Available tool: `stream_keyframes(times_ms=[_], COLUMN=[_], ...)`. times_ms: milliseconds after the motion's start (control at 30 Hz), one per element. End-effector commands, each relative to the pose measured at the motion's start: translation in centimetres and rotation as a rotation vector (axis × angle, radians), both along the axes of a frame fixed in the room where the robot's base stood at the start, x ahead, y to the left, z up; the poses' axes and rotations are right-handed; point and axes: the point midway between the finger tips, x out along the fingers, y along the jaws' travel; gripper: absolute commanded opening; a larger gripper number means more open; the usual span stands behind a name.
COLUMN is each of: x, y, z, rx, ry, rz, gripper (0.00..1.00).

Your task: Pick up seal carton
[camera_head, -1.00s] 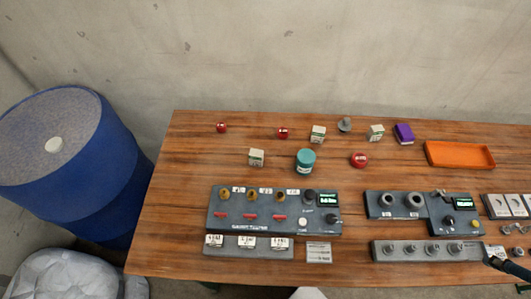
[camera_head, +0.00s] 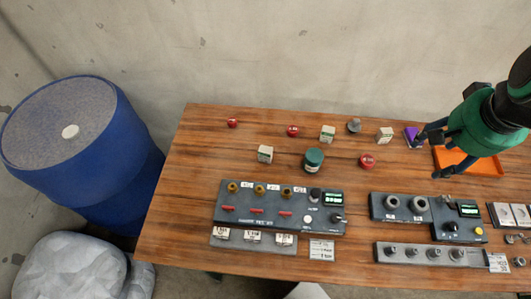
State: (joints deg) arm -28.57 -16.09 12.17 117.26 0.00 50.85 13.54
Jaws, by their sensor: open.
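Three small white-and-green cartons stand on the wooden table: one at the back middle (camera_head: 327,134), one further right (camera_head: 385,135), and one nearer the front left (camera_head: 265,154). A purple box (camera_head: 410,136) stands right of them. The labels are too small to tell which one is the seal carton. My gripper (camera_head: 430,159), dark with a green body, is open over the right back part of the table. One finger is close to the purple box and overlaps it in the picture; contact cannot be told. The other finger is over the orange tray's left side.
The orange tray (camera_head: 486,166) is partly hidden by my gripper. A green jar (camera_head: 314,160), red round pieces (camera_head: 367,161) and a grey fitting (camera_head: 354,126) stand among the cartons. Grey panels with knobs (camera_head: 270,208) fill the front. A blue drum (camera_head: 75,130) stands left.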

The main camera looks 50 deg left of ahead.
Motion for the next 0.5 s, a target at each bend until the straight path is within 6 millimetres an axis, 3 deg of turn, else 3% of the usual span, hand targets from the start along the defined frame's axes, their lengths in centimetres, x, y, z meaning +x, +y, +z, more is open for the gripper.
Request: stream_keyframes(times_ms=[33, 233, 500], x=[0.3, 0.9, -0.8], y=[2.2, 10.3, 21.4], z=[-0.6, -3.3, -8.3], rx=[-0.005, -0.023, -0.059], ry=[0.017, 0.065, 0.125], rz=[0.023, 0.085, 0.168], gripper=[0.61, 0.61, 0.61])
